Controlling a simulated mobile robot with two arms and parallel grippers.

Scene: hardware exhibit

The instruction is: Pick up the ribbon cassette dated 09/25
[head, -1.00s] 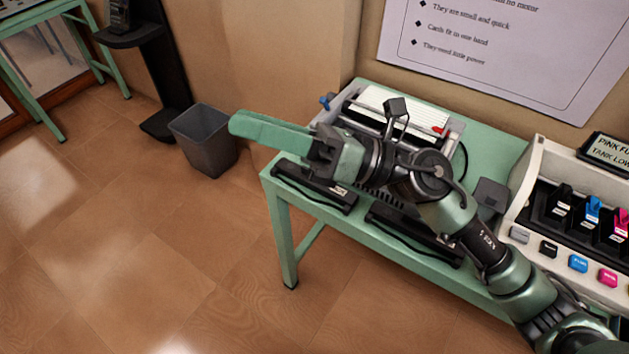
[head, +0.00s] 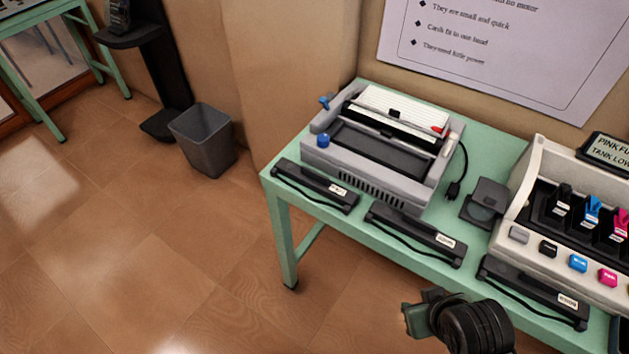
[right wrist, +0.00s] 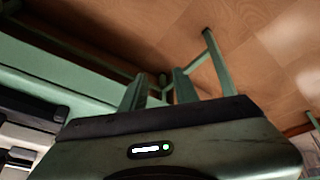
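Three dark ribbon cassettes with small white labels lie along the front of the green table in the head view: one at the left (head: 312,184), one in the middle (head: 412,234) and one at the right (head: 530,290). The dates are too small to read. My right gripper (head: 418,318) is at the bottom of the head view, in front of the table, apart from the cassettes. In the right wrist view its two green fingers (right wrist: 159,90) stand apart with nothing between them. My left gripper is out of view.
A grey typewriter-like printer (head: 375,150) stands behind the left and middle cassettes. A cream ink machine (head: 520,205) stands at the right, close behind the right cassette. A small dark box (head: 485,203) sits between them. A grey bin (head: 205,140) stands on open floor.

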